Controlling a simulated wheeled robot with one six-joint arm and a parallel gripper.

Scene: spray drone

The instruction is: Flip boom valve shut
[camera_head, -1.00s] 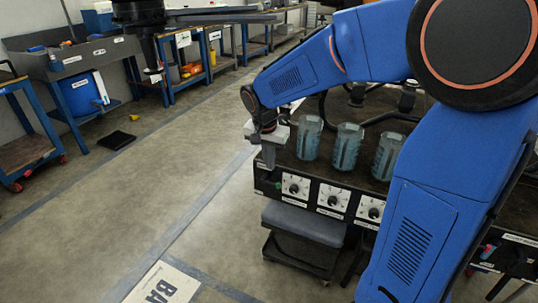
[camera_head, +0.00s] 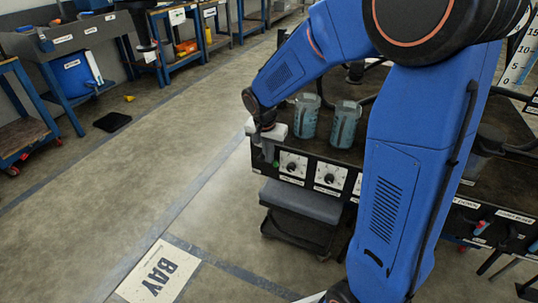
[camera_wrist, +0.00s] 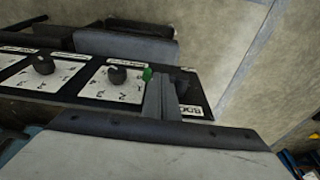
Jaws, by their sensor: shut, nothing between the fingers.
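The boom valve shows at the end of the black front panel. Its green lever tip (camera_wrist: 147,74) stands just left of my fingers in the wrist view, and a dark round part (camera_wrist: 183,82) shows to their right. The middle of the valve is hidden behind the fingers. The green tip also shows in the head view (camera_head: 276,163). My gripper (camera_wrist: 160,82) is shut and empty, its grey fingers right beside the lever. I cannot tell whether they touch it. In the head view my gripper (camera_head: 268,150) is down at the panel's left end.
Dials (camera_head: 292,165) on white plates sit along the panel. Clear blue jugs (camera_head: 306,116) stand on the bench top behind my gripper. A grey padded stool (camera_head: 300,201) is below the panel. The floor to the left is open, with a black mat (camera_head: 112,122).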

